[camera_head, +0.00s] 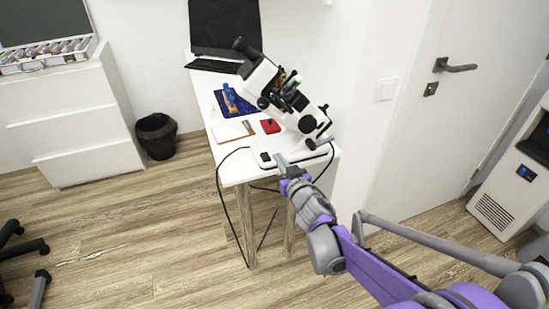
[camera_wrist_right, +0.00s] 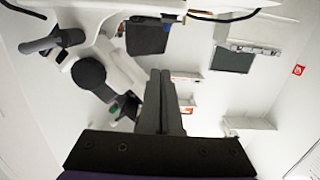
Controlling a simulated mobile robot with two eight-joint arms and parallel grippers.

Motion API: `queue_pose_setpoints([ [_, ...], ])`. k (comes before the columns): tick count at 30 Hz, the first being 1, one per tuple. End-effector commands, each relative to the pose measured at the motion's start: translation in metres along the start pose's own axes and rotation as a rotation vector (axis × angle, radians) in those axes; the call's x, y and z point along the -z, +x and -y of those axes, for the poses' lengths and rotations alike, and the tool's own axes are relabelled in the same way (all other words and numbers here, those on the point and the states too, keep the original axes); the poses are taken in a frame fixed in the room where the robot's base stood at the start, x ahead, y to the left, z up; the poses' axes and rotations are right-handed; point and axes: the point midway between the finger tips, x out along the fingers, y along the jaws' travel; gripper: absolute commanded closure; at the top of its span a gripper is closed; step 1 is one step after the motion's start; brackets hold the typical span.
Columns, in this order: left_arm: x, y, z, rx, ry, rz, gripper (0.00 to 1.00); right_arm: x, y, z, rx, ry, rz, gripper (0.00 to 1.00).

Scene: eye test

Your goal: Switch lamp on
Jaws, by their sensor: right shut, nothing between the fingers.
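A white microscope (camera_head: 262,80) with black eyepieces and knobs stands on the narrow white table (camera_head: 234,172). Its base reaches toward the table's front edge. A small black switch-like part (camera_head: 265,157) shows on a white piece at the front edge, with a black cable running from there. My right gripper (camera_head: 281,161) is shut and empty, its tips just right of that black part; I cannot tell if they touch. In the right wrist view the shut fingers (camera_wrist_right: 161,75) point past the microscope's dark round knob (camera_wrist_right: 87,73). No separate lamp can be made out. My left gripper is not in view.
A red item (camera_head: 270,126), a notebook (camera_head: 231,132) and a blue mat (camera_head: 236,106) lie on the table, with a laptop (camera_head: 224,27) behind. A black bin (camera_head: 156,136) stands to the left. A black cable (camera_head: 224,195) hangs beside the table. The floor at left is mostly clear.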

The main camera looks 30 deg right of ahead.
Motion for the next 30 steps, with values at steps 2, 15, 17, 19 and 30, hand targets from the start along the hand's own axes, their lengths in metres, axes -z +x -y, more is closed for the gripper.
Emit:
queue_pose_setpoints([
  [2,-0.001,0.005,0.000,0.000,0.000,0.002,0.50,-0.002,0.014,0.001,0.001,0.000,0.001,1.00],
  [15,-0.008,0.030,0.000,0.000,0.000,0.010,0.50,-0.016,0.094,0.000,0.000,0.000,0.001,1.00],
  [17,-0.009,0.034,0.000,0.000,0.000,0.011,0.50,-0.024,0.096,0.000,0.000,0.000,0.001,1.00],
  [19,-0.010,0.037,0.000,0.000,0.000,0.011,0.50,-0.031,0.097,0.000,0.000,0.000,0.001,1.00],
  [30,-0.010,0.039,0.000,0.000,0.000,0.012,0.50,-0.039,0.099,0.000,0.000,0.000,0.000,1.00],
])
